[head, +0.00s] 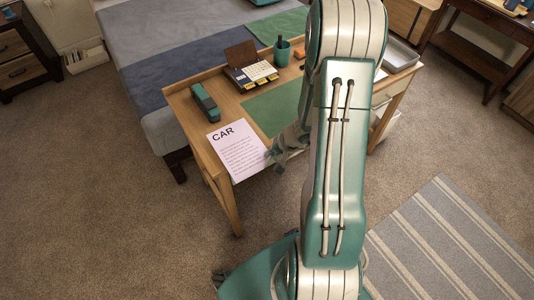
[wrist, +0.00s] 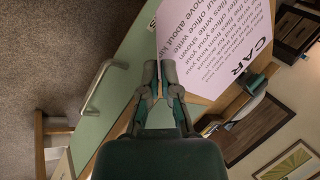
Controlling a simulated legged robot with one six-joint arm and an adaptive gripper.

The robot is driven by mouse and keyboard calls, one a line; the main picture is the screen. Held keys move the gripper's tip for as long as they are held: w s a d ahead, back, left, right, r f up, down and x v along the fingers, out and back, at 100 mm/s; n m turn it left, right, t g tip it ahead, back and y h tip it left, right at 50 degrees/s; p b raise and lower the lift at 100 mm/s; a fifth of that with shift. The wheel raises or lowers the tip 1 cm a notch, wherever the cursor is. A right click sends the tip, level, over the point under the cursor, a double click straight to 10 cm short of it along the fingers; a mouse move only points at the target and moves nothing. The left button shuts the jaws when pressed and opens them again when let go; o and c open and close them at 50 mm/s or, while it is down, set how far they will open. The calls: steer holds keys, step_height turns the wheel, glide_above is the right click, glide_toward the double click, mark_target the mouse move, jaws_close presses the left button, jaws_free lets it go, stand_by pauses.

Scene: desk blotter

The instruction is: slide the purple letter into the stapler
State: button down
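The pale purple letter (head: 238,152), headed "CAR", lies flat at the front left of the desk, its lower edge at the desk's front edge. It fills the upper right of the wrist view (wrist: 213,45). The teal and black stapler (head: 205,103) lies on the desk behind the letter's heading end; part of it shows past the letter in the wrist view (wrist: 254,84). My gripper (head: 271,157) is at the letter's lower right edge. In the wrist view its fingers (wrist: 158,66) are close together, with the letter's edge between the tips.
A green blotter (head: 272,108) covers the desk's middle, right of the letter. A calendar-like stand (head: 250,75) and a teal pen cup (head: 282,53) stand behind it. A grey tray (head: 400,55) is at the right end. A drawer handle (wrist: 97,86) shows on the desk's front.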

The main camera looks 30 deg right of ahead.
mark_target(259, 148)
steer(key=shift+w+a, duration=0.75)
steer(key=shift+w, duration=0.2)
steer(key=shift+w+f, duration=0.1)
steer(key=shift+w, duration=0.55)
steer(key=shift+w+d+f, duration=0.15)
steer(key=shift+w+d, duration=0.35)
steer(key=shift+d, duration=0.05)
steer(key=shift+a, duration=0.4)
steer(key=shift+d, duration=0.45)
steer(key=shift+a, duration=0.3)
